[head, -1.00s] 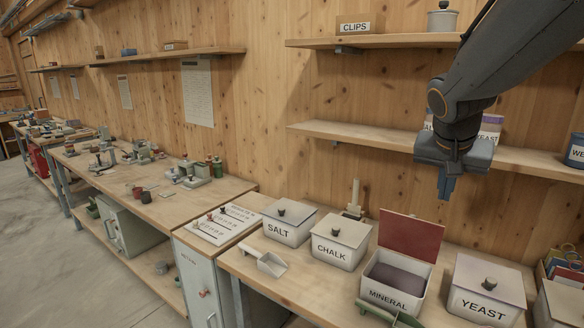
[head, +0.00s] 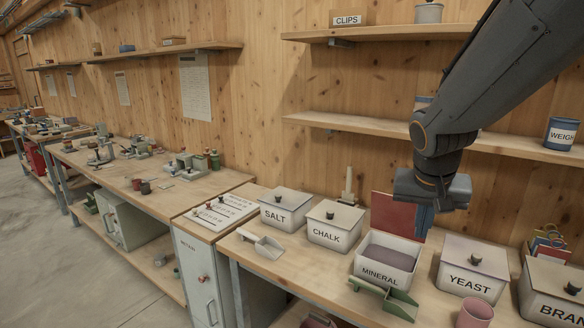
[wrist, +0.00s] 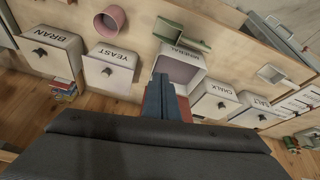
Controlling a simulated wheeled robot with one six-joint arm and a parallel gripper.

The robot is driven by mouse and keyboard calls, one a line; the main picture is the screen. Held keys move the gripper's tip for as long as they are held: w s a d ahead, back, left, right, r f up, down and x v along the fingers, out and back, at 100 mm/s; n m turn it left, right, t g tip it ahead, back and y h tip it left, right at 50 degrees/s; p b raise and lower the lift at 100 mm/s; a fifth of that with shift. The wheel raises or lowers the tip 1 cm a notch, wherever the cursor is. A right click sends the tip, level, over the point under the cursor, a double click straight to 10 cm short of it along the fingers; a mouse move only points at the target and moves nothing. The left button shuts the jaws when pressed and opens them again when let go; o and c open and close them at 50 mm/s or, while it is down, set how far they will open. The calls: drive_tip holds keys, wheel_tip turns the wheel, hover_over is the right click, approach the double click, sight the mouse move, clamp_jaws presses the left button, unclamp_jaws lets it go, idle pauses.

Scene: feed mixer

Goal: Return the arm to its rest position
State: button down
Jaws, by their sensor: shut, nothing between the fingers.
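My gripper (head: 425,222) hangs from my arm at the right in the head view, pointing down with its blue fingers together and nothing between them. It is in front of the raised red lid of the MINERAL bin (head: 364,268), above the bench. In the wrist view the shut fingers (wrist: 161,95) overlap the near part of the open MINERAL bin (wrist: 196,64). The bin shows dark contents. I cannot tell the exact height of the fingers above it.
SALT (head: 275,222), CHALK (head: 322,236), YEAST (head: 466,287) and BRAN (head: 546,305) bins stand lidded along the bench. A green scoop (head: 400,305) lies before the MINERAL bin, a pink cup (head: 474,314) to its right. A white scoop (head: 268,248) lies left. A shelf (head: 345,124) runs behind my arm.

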drive_tip(key=s+a+f+n+g+y+b, duration=0.1)
drive_tip(key=s+a+f+n+b, duration=0.1)
drive_tip(key=f, duration=0.8)
drive_tip(key=s+a+f+n+g+y+b, duration=0.1)
drive_tip(key=s+a+f+n+g+b, duration=0.1)
drive_tip(key=s+a+f+b, duration=0.2)
drive_tip(key=s+a+f, duration=0.2)
drive_tip(key=s+f, duration=0.2)
drive_tip(key=f, duration=0.2)
drive_tip(key=shift+s+a+n, duration=0.15)
drive_tip(key=shift+s+n, duration=0.05)
drive_tip(key=shift+n, duration=0.1)
